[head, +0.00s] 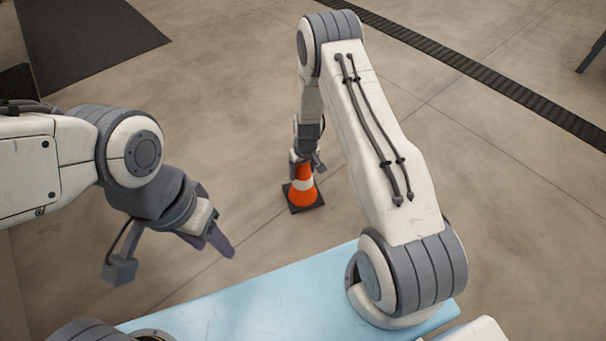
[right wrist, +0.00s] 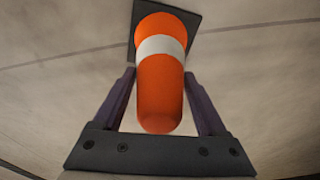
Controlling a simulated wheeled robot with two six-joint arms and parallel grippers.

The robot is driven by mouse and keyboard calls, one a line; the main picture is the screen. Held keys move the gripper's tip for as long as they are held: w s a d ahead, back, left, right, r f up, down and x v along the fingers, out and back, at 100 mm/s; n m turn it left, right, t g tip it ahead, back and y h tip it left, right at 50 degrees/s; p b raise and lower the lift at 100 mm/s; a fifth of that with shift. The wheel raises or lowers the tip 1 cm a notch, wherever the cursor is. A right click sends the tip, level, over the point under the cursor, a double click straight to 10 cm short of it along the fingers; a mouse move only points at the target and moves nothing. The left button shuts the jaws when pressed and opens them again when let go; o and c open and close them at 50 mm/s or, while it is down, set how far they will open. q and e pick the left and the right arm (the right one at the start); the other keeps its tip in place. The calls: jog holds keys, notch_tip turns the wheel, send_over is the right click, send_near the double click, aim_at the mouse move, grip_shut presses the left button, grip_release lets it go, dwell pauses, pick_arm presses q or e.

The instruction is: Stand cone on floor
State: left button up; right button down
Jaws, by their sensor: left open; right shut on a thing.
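An orange cone (head: 303,195) with a white band and a dark square base stands upright at the floor near the middle of the head view. Its base looks level and at or very close to the floor; I cannot tell whether it touches. My right gripper (head: 304,162) reaches down from above and is shut on the cone's upper part. In the right wrist view the cone (right wrist: 160,100) sits between the two fingers of the gripper (right wrist: 159,75), base away from me. My left gripper (head: 218,240) is open and empty, left of the cone and nearer to me.
The concrete floor (head: 235,90) around the cone is clear. A dark mat (head: 85,40) lies at the upper left. A dark drain strip (head: 480,85) crosses the upper right. A light blue surface (head: 240,305) fills the bottom front.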

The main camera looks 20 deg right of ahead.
jog(key=shift+f, duration=0.15)
grip_release()
